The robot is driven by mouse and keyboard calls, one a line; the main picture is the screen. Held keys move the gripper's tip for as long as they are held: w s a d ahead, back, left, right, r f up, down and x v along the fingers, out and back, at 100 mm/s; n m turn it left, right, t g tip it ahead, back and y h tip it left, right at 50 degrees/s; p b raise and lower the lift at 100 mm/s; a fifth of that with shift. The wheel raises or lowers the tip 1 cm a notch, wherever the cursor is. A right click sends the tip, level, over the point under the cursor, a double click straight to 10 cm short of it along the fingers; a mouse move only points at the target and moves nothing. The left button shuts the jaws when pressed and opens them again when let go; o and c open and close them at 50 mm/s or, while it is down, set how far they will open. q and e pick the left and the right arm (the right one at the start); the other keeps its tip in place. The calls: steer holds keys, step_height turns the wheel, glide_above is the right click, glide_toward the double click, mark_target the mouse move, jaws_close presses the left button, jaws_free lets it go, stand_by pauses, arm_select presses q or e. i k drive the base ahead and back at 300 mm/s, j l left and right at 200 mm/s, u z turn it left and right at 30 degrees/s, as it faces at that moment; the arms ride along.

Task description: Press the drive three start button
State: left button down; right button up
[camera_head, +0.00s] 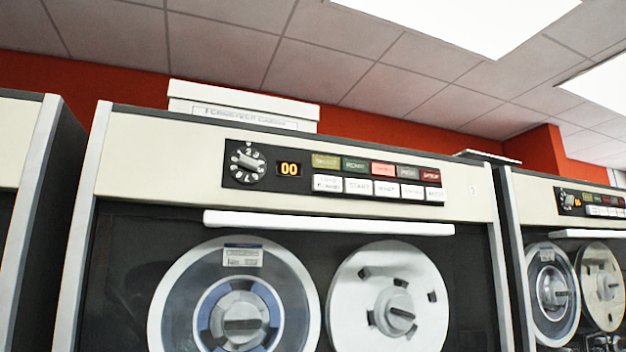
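A large tape drive (150,160) fills the middle of the head view. Its black control panel (270,155) holds a dial (247,162), an orange display (289,169) reading 00, and two rows of buttons. In the lower row of white buttons, the second from the left (358,186) seems to read START, but the lettering is blurred. The upper row has coloured lamps, and the pinkish-red lamp (384,169) looks brightest. No number three on this drive is readable. Neither of my grippers is in view.
A second drive (535,200) with a similar panel (590,203) stands at the right. Part of another cabinet (20,130) stands at the left. A white handle bar (330,223) juts out below the middle panel, above two reels. A white box (243,106) lies on top.

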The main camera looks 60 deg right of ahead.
mark_target(359, 186)
steer(key=z, duration=2.05)
